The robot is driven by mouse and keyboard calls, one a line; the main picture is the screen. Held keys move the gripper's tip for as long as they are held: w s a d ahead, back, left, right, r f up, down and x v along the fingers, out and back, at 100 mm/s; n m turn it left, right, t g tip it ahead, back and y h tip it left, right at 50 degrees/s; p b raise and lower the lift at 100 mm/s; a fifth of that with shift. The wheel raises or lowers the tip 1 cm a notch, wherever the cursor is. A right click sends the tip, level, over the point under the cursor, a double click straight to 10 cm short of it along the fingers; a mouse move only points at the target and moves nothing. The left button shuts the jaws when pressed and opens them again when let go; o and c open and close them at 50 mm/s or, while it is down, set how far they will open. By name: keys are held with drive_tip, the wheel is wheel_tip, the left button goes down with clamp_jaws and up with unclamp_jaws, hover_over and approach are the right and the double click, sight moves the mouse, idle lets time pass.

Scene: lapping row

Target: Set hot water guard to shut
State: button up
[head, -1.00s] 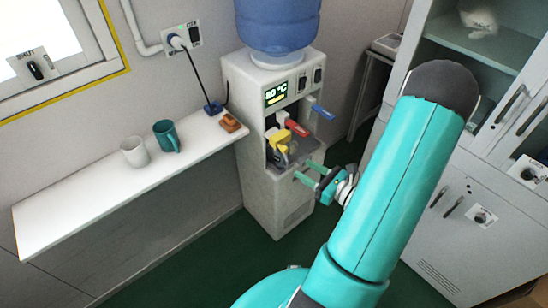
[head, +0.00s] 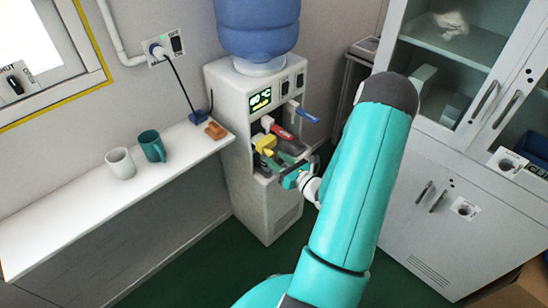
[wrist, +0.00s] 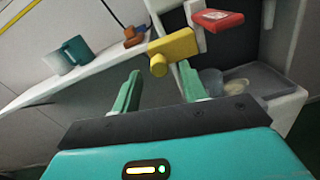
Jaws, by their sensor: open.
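The water dispenser (head: 226,110) has a green-lit display (head: 261,98), a red tap lever (head: 283,132) and a blue one (head: 308,116). A yellow part (head: 264,144), which looks like the hot water guard, sits below and left of the red lever. In the wrist view the yellow guard (wrist: 176,46) has a round knob end and lies just beyond my fingertips, with the red lever (wrist: 217,20) above right. My gripper (wrist: 161,74) is open, its green fingers apart with nothing between them. In the head view my gripper (head: 280,165) is at the dispenser's front, just below the guard.
A white shelf (head: 75,205) on the left bears a white mug (head: 120,163) and a teal mug (head: 152,146). An orange item (head: 215,131) and a blue plug (head: 198,117) lie near its right end. A drip tray (wrist: 262,82) lies under the taps. Grey cabinets (head: 440,170) stand right.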

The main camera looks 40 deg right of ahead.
sight(274, 144)
drive_tip(key=shift+w, duration=1.1)
drive_tip(key=shift+c, duration=0.4)
clamp_jaws()
drive_tip(key=shift+d, duration=2.05)
drive_tip(key=shift+o, duration=0.4)
unclamp_jaws()
drive_tip(key=shift+s, duration=0.1)
